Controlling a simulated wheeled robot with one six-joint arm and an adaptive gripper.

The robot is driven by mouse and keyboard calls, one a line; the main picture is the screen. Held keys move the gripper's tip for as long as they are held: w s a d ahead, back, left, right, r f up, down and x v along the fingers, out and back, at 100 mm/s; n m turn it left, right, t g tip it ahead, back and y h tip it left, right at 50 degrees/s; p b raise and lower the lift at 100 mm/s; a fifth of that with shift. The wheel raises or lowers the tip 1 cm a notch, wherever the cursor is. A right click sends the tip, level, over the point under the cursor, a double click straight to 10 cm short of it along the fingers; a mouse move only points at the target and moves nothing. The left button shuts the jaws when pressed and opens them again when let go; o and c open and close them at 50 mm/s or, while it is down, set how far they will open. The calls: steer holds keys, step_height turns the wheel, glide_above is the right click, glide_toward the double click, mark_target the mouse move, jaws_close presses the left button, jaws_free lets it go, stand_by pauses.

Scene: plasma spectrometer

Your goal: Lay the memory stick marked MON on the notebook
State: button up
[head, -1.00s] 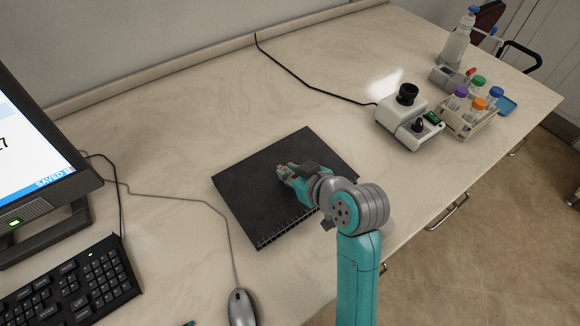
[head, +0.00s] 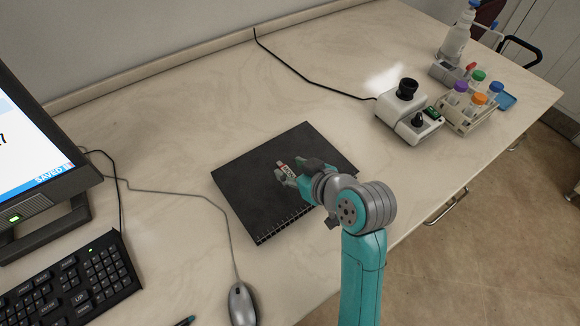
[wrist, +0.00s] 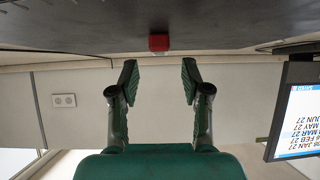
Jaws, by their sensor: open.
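The black notebook (head: 245,185) lies flat on the bench in the head view and fills the top of the wrist view (wrist: 90,22). A small memory stick (head: 288,170) with a red end and a pale label shows at my gripper (head: 292,176), over the notebook. The label is too small to read surely. In the wrist view the stick's red end (wrist: 159,42) appears against the notebook, beyond my open fingertips (wrist: 159,76). The fingers are apart with nothing between them. The stick appears to lie on the notebook.
A mouse (head: 241,303) and keyboard (head: 75,290) are at the front left, with a monitor (head: 35,160) behind. A white device (head: 408,108), a tube rack (head: 468,118) and a bottle (head: 455,45) stand at the right. Bench behind the notebook is mostly clear.

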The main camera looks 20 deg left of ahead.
steer(key=v, duration=1)
steer(key=shift+d+r, duration=0.15)
steer(key=shift+s+d, duration=0.15)
